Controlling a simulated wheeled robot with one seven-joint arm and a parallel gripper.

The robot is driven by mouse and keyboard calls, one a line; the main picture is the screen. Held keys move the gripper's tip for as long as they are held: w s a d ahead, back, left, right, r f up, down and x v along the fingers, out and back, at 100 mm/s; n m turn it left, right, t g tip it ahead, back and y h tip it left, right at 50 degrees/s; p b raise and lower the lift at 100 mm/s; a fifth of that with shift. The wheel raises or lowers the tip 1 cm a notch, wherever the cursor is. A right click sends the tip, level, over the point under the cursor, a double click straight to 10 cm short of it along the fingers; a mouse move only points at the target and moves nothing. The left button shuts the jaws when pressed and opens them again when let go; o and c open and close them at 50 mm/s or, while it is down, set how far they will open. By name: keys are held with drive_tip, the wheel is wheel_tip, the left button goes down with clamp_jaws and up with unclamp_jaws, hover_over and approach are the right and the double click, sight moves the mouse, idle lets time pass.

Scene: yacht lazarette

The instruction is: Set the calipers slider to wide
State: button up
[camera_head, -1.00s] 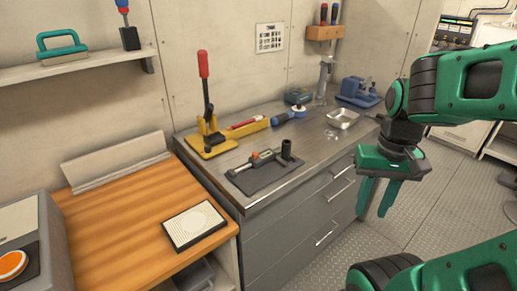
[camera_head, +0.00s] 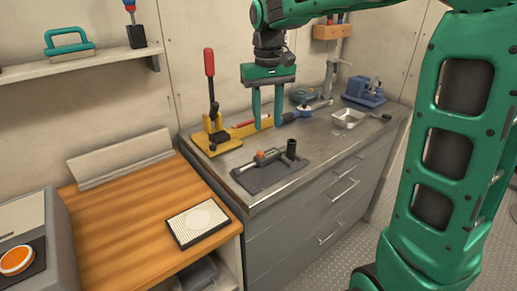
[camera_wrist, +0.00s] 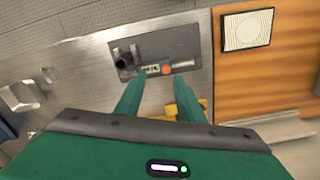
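The slider's exact setting is too small to tell. My gripper (camera_head: 267,122) points down above the counter, behind the calipers in the head view, with its fingers apart and empty. In the wrist view my gripper (camera_wrist: 160,88) has clear space between its fingers.
A black cylinder (camera_head: 291,149) stands at the mat's right end. A yellow-based press with a red handle (camera_head: 209,65) stands left of my gripper. A metal tray (camera_head: 347,118) and blue tools are further right. A wooden bench (camera_head: 130,225) adjoins at left.

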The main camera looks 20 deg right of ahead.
sight(260, 152)
drive_tip(key=f, duration=0.3)
drive_tip(key=a+f, duration=0.1)
drive_tip(key=f, duration=0.3)
drive_tip(key=w+f, duration=0.1)
drive_tip(key=f, duration=0.2)
drive_tip(key=shift+w+a+f, duration=0.1)
drive_tip(key=shift+a+f, duration=0.15)
clamp_jaws()
